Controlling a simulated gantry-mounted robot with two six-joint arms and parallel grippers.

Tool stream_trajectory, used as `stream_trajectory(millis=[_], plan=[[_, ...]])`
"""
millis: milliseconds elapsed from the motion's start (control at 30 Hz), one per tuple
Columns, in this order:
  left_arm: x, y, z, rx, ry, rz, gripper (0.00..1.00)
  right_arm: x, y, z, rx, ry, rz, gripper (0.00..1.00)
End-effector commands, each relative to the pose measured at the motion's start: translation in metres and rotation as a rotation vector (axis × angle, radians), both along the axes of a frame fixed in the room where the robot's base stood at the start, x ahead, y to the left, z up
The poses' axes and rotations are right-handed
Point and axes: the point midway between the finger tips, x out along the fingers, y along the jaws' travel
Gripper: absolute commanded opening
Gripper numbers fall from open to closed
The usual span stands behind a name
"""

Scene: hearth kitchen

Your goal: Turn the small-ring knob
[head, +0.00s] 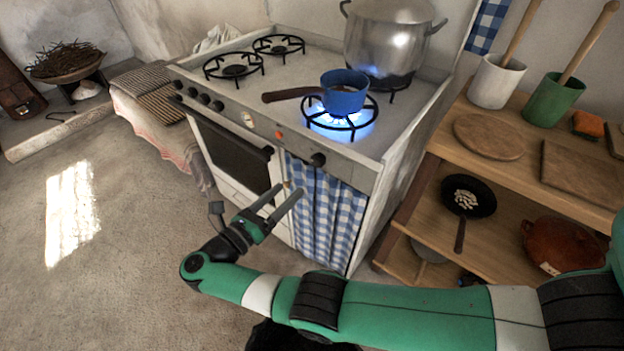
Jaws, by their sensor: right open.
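The white stove's front panel carries a row of several dark knobs (204,99) on the left and a single black knob (318,159) on the right. I cannot tell from markings which one is the small-ring knob. A small blue pot (345,98) with a dark handle sits over a lit ring with blue flames (340,122). My right gripper (292,188) is open and empty in front of the stove, below and left of the right-hand black knob, not touching it. My left gripper is out of view.
A big steel pot (388,45) stands on the back right ring, over a blue flame. A blue checked curtain (326,215) hangs below the panel, beside the oven door (232,150). A wooden shelf (445,140) stands right. The floor at left is clear.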

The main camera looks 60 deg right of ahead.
Motion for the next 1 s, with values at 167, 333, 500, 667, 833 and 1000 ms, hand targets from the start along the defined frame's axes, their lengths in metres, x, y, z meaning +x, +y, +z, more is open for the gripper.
stream_trajectory(millis=[167, 333, 500, 667, 833, 1000], plan=[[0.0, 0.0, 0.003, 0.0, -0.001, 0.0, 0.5, -0.001, -0.006, 0.002, 0.001, -0.001, 0.0, 0.78], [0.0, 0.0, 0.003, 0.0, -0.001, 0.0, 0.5, -0.007, -0.03, 0.002, -0.001, -0.003, -0.002, 0.78], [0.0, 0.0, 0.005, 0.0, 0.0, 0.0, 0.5, -0.017, -0.07, 0.002, 0.0, -0.002, -0.004, 0.78], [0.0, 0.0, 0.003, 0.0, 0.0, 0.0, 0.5, -0.023, -0.099, 0.002, 0.0, -0.001, -0.002, 0.78], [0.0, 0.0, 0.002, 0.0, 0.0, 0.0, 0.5, -0.025, -0.113, 0.002, 0.0, 0.0, 0.0, 0.78], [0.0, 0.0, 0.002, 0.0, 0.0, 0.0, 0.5, -0.025, -0.114, 0.003, 0.0, 0.0, 0.001, 0.78]])
